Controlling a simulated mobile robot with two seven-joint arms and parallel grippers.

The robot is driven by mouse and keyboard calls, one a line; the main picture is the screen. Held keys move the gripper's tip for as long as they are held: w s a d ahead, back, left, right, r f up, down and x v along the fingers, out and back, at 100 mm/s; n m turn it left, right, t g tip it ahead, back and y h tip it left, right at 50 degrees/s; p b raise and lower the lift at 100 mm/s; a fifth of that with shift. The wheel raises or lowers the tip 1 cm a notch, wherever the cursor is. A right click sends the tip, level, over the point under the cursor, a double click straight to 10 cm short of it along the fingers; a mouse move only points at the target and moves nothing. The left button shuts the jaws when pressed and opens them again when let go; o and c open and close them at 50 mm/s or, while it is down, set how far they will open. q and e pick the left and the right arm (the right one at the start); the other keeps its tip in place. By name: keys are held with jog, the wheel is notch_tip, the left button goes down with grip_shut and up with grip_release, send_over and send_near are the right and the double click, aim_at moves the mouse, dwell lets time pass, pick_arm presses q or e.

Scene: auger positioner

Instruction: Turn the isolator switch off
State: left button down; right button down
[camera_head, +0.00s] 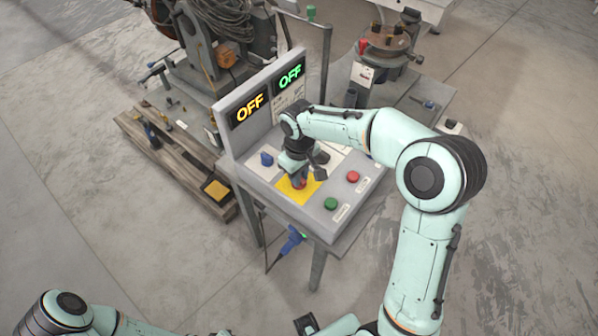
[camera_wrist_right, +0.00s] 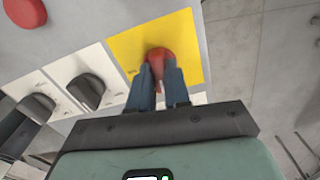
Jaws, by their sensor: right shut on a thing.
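The isolator switch is a red rotary knob (camera_wrist_right: 159,54) on a yellow plate (camera_wrist_right: 187,38) in the right wrist view. In the head view the yellow plate (camera_head: 289,195) lies at the front left of the grey control panel (camera_head: 318,220), and the knob is mostly hidden by my gripper. My right gripper (camera_head: 299,178) is down at the plate. In the right wrist view its two dark blue fingers (camera_wrist_right: 159,80) are shut on the knob's handle, one on each side. Only links of my left arm show at the bottom left; its gripper is not visible.
A blue knob (camera_head: 266,159), a red button (camera_head: 353,177) and a green button (camera_head: 331,204) are nearby. In the wrist view, black knobs (camera_wrist_right: 87,90) sit beside the yellow plate. A wooden pallet (camera_head: 180,165) stands left.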

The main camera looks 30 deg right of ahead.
pick_arm(q)
jog(key=shift+w+r, duration=0.15)
jog(key=shift+r, duration=0.1)
pick_arm(e)
jog(key=shift+n, duration=0.8)
jog(key=c, duration=1.1)
grip_release()
pick_arm(q)
jog(key=shift+w+r+p, duration=0.8)
jog(key=shift+r+p, duration=0.2)
jog(key=shift+r, duration=0.1)
pick_arm(e)
notch_tip(320, 180, up, 13)
jog(key=shift+r, duration=0.2)
